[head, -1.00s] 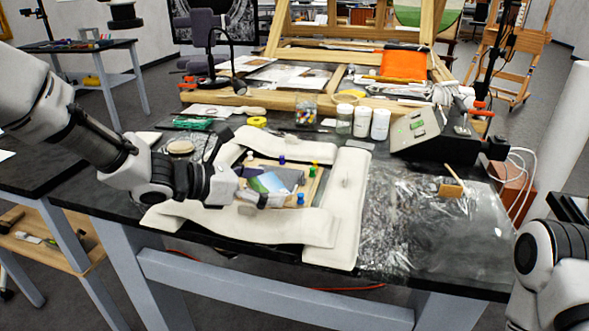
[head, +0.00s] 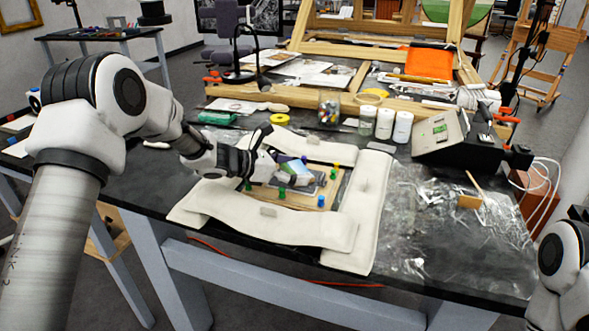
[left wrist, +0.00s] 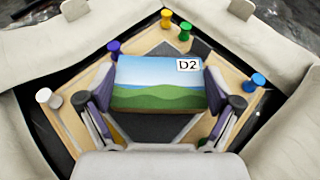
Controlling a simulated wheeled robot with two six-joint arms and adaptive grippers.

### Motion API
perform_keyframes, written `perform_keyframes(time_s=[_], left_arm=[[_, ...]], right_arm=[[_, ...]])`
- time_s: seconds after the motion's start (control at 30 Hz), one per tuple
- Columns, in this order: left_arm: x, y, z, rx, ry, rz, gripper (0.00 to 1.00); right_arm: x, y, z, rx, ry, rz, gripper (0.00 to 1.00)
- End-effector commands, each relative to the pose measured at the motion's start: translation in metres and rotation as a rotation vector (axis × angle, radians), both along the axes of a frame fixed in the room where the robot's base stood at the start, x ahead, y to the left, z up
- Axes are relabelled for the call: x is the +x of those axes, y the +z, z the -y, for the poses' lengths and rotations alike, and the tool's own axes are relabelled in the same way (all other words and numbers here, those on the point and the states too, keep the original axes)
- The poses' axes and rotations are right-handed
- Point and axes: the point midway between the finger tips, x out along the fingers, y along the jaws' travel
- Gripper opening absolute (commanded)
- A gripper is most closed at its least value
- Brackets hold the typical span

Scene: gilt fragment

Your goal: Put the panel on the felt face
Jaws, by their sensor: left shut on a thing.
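The panel (left wrist: 160,82) is a small flat piece with a blue-sky and green-hill picture and a D2 label; it also shows in the head view (head: 299,172). My left gripper (left wrist: 162,90) is shut on it, one finger at each side; in the head view the gripper (head: 280,168) reaches in from the left. The panel is over the dark grey felt face (left wrist: 160,128), covering its middle; I cannot tell whether they touch. The felt face lies on a wooden board (head: 290,199) with coloured pegs around it. My right gripper is out of view.
White padded cushions (head: 260,222) surround the board on the black table. Clear plastic sheet (head: 420,225) lies to the right. Jars (head: 385,124), a grey box device (head: 440,134) and a wooden frame (head: 300,103) stand behind.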

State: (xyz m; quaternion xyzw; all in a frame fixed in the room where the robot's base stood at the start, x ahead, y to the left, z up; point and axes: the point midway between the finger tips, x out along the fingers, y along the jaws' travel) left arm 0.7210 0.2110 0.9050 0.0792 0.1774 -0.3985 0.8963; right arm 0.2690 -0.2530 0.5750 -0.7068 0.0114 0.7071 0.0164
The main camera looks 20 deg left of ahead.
Motion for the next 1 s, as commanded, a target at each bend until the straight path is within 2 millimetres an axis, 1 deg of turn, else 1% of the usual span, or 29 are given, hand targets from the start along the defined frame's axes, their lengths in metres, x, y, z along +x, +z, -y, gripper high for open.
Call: perform_keyframes(time_s=[0.13, 0.17, 0.2, 0.5, 0.6, 0.67, 0.77, 0.9, 1.0], left_arm=[[0.0, -0.005, 0.0, 0.0, 0.0, 0.0, 0.56], [0.0, -0.004, 0.0, 0.0, 0.0, 0.0, 0.98], [0.0, -0.003, 0.0, 0.0, 0.0, 0.0, 1.0], [0.0, -0.002, 0.0, 0.0, 0.0, 0.0, 1.0], [0.0, 0.005, 0.0, 0.0, 0.0, 0.0, 1.0], [-0.005, 0.005, -0.007, -0.002, 0.002, 0.001, 1.0], [-0.019, 0.014, -0.022, -0.005, 0.003, 0.003, 1.0], [-0.042, 0.029, -0.049, -0.007, 0.003, 0.003, 1.0], [-0.058, 0.038, -0.065, -0.006, 0.001, 0.004, 1.0]], right_arm=[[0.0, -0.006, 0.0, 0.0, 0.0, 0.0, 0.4], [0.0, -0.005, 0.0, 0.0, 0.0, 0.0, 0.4], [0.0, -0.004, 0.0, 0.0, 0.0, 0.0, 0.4], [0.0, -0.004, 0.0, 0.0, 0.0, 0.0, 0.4], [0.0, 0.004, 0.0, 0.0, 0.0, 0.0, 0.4], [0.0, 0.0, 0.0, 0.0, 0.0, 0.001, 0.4], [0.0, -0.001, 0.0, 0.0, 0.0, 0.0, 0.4], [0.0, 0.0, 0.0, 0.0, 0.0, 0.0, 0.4], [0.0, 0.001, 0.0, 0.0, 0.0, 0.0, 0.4]])
